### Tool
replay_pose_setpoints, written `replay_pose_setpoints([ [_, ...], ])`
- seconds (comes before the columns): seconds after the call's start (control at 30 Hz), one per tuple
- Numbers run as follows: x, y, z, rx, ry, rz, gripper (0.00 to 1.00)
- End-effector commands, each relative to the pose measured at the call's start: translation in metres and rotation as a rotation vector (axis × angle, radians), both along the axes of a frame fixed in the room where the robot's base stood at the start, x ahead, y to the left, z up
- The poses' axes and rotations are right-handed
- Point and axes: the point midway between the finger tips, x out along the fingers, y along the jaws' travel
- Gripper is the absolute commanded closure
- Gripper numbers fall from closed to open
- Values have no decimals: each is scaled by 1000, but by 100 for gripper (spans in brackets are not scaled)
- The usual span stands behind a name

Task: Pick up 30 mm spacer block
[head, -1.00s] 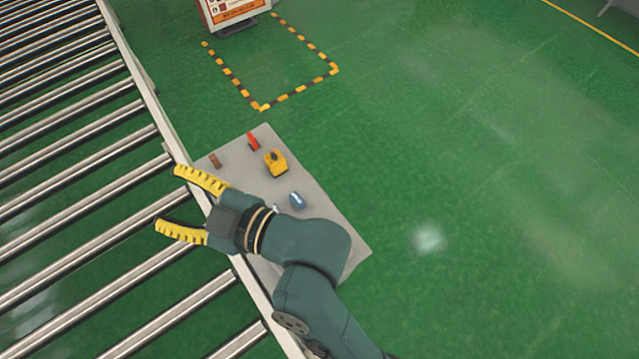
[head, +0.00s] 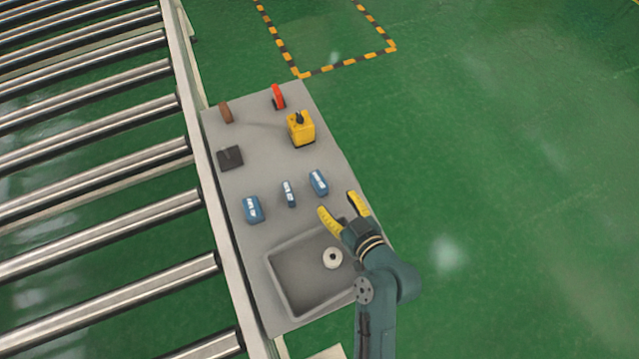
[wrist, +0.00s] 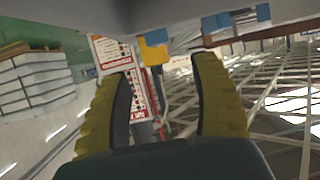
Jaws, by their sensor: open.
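Three blue blocks with white labels stand in a row on the grey table (head: 265,150) in the head view: a left one (head: 253,208), a thin middle one (head: 289,194) and a right one (head: 318,183). The labels are too small to read, so I cannot tell which is the 30 mm spacer block. My gripper (head: 338,206) is open and empty, with yellow fingers just below and right of the right block, apart from it. In the wrist view my gripper (wrist: 165,95) is spread with nothing between the fingers; blue shapes (wrist: 263,12) show at the top edge.
A grey tray (head: 285,292) holding a white ring (head: 333,258) lies at the table's near end. A yellow device (head: 301,130), a red item (head: 278,97), a brown item (head: 226,113) and a black item (head: 230,157) stand farther back. A roller conveyor (head: 110,180) runs along the left.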

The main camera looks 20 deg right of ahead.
Motion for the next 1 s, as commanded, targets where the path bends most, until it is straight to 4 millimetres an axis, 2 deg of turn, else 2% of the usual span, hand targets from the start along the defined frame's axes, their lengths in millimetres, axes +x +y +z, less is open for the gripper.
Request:
replay_pose_setpoints([
  [0.03, 12, 2, -5, -2, -2, 5, 37],
  [0.1, 24, 2, -11, -1, 0, 4, 37],
  [0.27, 39, 3, -17, -1, 0, 1, 37],
  [0.5, 77, 5, -33, 0, -1, 1, 37],
  [0.6, 86, 6, -36, 0, -1, 1, 37],
  [0.83, 87, 6, -36, -1, 0, 0, 36],
  [1.0, 86, 6, -36, -1, 0, 0, 69],
])
